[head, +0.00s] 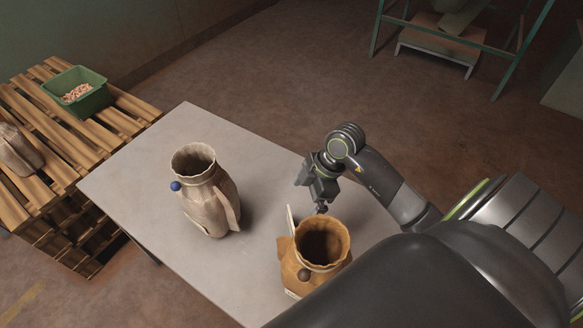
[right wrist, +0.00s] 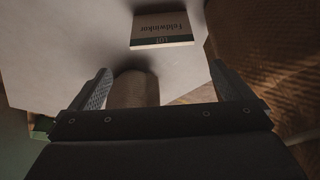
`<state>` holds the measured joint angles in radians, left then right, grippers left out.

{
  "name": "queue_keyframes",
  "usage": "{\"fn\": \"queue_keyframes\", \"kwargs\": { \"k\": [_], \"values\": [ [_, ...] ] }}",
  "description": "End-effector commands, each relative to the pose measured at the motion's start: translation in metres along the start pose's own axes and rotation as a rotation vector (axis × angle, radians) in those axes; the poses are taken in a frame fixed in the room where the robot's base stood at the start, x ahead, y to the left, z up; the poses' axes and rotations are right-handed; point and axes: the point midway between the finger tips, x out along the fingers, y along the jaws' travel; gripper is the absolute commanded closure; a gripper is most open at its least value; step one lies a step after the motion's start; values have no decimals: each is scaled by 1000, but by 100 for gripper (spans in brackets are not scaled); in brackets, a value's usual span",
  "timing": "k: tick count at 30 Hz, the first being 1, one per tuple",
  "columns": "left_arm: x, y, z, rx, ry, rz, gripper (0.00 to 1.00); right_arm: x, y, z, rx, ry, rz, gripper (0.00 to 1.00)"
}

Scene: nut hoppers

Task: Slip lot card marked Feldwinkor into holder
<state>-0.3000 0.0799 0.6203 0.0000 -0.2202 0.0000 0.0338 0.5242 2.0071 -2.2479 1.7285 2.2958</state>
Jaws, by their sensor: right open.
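The lot card (right wrist: 162,28) shows in the right wrist view, pale with a dark band, reading "Feldwinkor" upside down. It lies beyond my right gripper's fingertips and is not between them. In the head view a thin pale upright piece (head: 290,221) stands beside the orange-brown sack; I cannot tell whether it is the card. My right gripper (head: 321,207) is open, just above and behind that sack, its fingers spread in the right wrist view (right wrist: 160,82). I cannot make out the card holder. My left gripper is not in view.
The orange-brown sack (head: 288,262) with a brown knob stands open-topped on the grey table (head: 140,180). A beige sack (head: 208,212) with a blue knob stands to its left. A green bin (head: 92,101) sits on a wooden pallet stack (head: 37,107). The table's left part is clear.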

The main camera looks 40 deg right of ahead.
Motion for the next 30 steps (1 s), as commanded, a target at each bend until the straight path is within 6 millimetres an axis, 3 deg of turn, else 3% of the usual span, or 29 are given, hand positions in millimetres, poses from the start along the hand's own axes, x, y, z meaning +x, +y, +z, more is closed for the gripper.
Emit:
{"fn": "queue_keyframes", "kwargs": {
  "k": [7, 14, 24, 30],
  "values": [
    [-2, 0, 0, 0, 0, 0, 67, 40, -1, 0, 3, 2, -3, 0],
    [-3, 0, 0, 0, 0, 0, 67, 54, -1, 0, 0, 0, -3, 0],
    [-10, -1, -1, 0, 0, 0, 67, 98, -3, 2, 1, 1, -2, 0],
    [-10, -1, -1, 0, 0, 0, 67, 103, -3, 3, -2, 0, 0, 0]
  ]
}}
